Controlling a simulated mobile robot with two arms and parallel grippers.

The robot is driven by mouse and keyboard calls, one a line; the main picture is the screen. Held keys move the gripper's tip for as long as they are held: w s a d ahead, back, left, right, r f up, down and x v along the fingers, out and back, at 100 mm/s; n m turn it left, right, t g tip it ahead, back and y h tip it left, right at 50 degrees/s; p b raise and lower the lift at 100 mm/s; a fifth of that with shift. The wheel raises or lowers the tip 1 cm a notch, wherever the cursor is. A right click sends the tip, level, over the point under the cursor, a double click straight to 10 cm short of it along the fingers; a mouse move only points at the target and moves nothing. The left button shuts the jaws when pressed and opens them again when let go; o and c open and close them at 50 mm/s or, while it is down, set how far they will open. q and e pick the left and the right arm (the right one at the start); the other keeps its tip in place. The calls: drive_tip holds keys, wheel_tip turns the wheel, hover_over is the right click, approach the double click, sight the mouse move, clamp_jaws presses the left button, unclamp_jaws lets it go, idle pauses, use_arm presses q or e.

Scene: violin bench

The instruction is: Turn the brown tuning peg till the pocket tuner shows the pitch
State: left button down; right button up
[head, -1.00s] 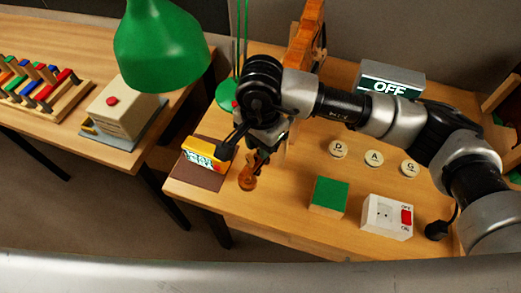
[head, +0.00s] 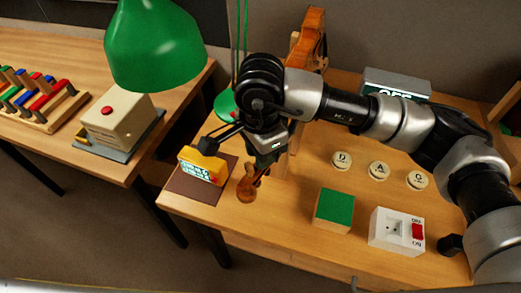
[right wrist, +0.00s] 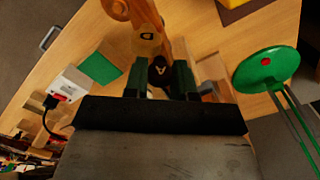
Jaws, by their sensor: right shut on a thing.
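In the right wrist view, a dark brown tuning peg (right wrist: 160,78) marked A sits between the two fingers of my right gripper (right wrist: 160,82), which is shut on it. A lighter tan peg (right wrist: 147,43) marked D is just beyond it. The violin's scroll (head: 247,188) shows below my right gripper (head: 266,158) in the head view; the gripper hides the pegs there. The yellow pocket tuner (head: 203,163) stands left of the scroll with a lit screen, its reading too small to make out. My left gripper is not in view.
A green lamp (head: 153,45) hangs at the upper left. The bench holds a green-topped block (head: 334,208), a white switch box (head: 397,232) with a red switch, and round buttons D, A and G (head: 378,170). A partly hidden OFF sign (head: 397,84) stands behind my arm.

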drive_tip(key=o, duration=0.9)
wheel_tip(320, 180, up, 11)
drive_tip(key=shift+f+b, duration=0.1)
drive_tip(key=shift+b, duration=1.05)
